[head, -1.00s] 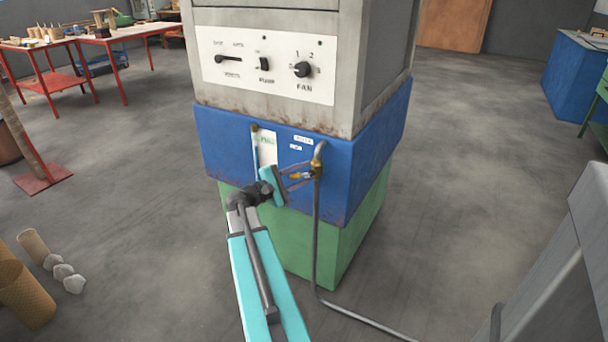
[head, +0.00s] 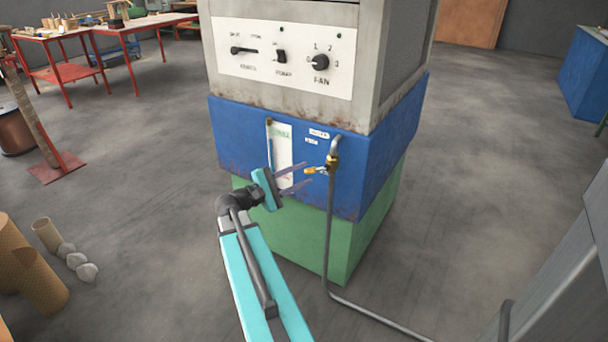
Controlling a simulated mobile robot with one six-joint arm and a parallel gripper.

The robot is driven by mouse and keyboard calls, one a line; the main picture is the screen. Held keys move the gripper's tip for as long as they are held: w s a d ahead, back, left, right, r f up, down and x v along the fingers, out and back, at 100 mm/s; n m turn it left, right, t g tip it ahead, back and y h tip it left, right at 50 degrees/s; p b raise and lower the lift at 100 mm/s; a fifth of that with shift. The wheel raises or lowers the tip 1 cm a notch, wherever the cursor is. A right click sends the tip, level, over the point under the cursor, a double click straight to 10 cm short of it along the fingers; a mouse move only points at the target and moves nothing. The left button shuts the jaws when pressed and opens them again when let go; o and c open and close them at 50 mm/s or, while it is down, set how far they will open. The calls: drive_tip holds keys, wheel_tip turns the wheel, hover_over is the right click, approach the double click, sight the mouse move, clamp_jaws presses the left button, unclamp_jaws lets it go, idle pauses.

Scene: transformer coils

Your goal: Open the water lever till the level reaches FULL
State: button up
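A brass water lever (head: 314,170) sticks out to the left from a valve (head: 333,162) on a grey pipe, in front of the blue tank section (head: 376,150). My gripper (head: 307,175) is just left of the lever. Its two thin fingers are spread apart with nothing visible between them. The fingertips seem to end a little short of the lever. A level gauge, a thin tube on a white strip (head: 283,148), is on the tank's front, partly behind my gripper. Its green top label and the water level are too small to read.
A panel (head: 262,80) with switches and a fan knob is above the tank. The pipe (head: 328,240) drops to the floor and runs right. Red-legged tables (head: 70,72) stand at the back left.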

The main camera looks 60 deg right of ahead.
drive_tip(key=c, duration=0.8)
drive_tip(key=shift+w+p, duration=0.1)
drive_tip(key=shift+p, duration=0.2)
clamp_jaws()
drive_tip(key=shift+w+a+f+p, duration=0.15)
drive_tip(key=shift+a+p, duration=0.05)
drive_tip(key=shift+p, duration=0.15)
drive_tip(key=w+a+f+t+y, duration=0.1)
drive_tip(key=a+f+y, duration=0.2)
drive_tip(key=a+f, duration=0.65)
drive_tip(key=w+a+f+t+y, duration=0.1)
drive_tip(key=a+f+t+y, duration=0.15)
drive_tip(key=a+f, duration=0.75)
drive_tip(key=w+a+f+t+y, duration=0.1)
drive_tip(key=w+a+f+y, duration=0.3)
drive_tip(key=f, duration=1)
drive_tip(key=s+a+f+y, duration=0.2)
drive_tip(key=s+a+f, duration=0.3)
drive_tip(key=a, duration=0.5)
drive_tip(key=s+a+f+m+g+y+b, duration=0.1)
drive_tip(key=s+a+f, duration=0.4)
drive_tip(key=a, duration=0.6)
drive_tip(key=s+a+f+y, duration=0.4)
drive_tip(key=a+f, duration=0.3)
drive_tip(key=a, duration=0.4)
drive_tip(key=shift+s+f, duration=0.15)
drive_tip(key=shift+s, duration=0.7)
